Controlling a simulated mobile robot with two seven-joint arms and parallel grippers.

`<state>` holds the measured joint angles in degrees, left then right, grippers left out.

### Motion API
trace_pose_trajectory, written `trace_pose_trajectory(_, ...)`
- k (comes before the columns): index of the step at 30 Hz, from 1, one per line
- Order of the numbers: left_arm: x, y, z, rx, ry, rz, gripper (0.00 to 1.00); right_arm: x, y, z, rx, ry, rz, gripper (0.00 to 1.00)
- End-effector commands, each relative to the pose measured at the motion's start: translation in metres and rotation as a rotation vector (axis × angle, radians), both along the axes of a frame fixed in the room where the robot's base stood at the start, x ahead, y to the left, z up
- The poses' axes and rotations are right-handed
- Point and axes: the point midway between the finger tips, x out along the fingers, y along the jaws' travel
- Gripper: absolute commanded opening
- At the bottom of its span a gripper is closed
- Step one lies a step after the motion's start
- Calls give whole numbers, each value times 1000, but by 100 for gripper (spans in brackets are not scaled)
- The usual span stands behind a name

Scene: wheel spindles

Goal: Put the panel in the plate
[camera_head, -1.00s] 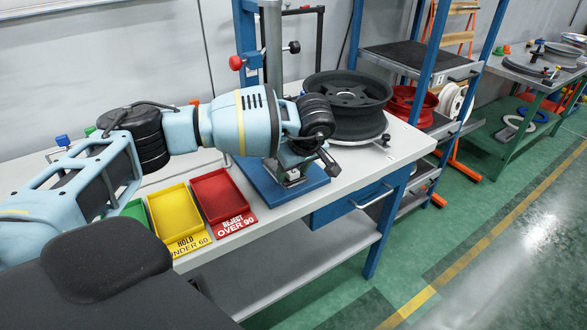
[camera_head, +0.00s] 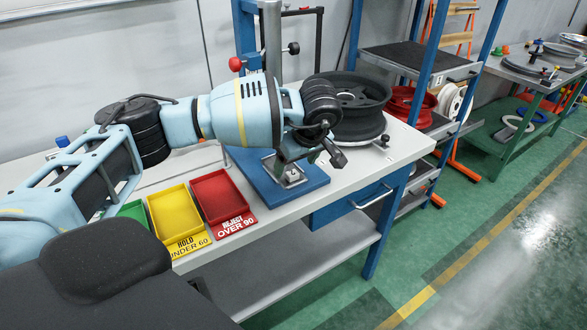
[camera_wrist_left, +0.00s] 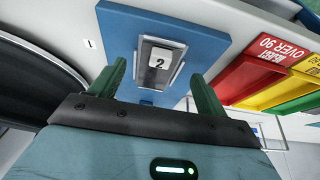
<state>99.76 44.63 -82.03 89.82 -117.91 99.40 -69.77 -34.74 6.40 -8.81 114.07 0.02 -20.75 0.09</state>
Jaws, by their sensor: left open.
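A flat blue plate (camera_head: 305,184) lies on the white bench; it also shows in the left wrist view (camera_wrist_left: 120,25). A metal piece with a white "2" label (camera_wrist_left: 160,62) sits in the middle of the plate; in the head view this metal piece (camera_head: 291,178) is partly uncovered by my gripper. I cannot tell for sure whether it is the panel. My left gripper (camera_wrist_left: 157,75) is open, with its green fingers apart and nothing between them. In the head view the left gripper (camera_head: 322,155) hangs above the plate, tilted. My right gripper is not in view.
Red (camera_head: 217,197), yellow (camera_head: 178,212) and green (camera_head: 133,210) trays stand left of the plate. A dark wheel (camera_head: 347,92) stands close behind my gripper. A post (camera_head: 272,45) with a red knob rises behind the plate. Shelves with a red wheel (camera_head: 410,103) stand farther right.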

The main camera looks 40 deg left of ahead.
Motion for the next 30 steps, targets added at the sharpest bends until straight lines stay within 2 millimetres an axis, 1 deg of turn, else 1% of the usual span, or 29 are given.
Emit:
trace_pose_trajectory(1, -1, -5, 12, -2, -4, -2, 76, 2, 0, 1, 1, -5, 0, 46)
trace_pose_trajectory(6, -6, -17, 43, -1, -3, -2, 76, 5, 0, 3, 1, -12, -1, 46)
trace_pose_trajectory(9, -8, -22, 57, -1, -3, -1, 76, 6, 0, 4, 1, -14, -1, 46)
trace_pose_trajectory(12, -10, -26, 68, -1, -2, -1, 76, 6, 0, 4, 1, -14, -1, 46)
trace_pose_trajectory(18, -12, -30, 77, 1, 1, -1, 76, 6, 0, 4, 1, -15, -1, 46)
trace_pose_trajectory(30, -12, -29, 77, 0, 1, 0, 76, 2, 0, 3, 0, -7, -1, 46)
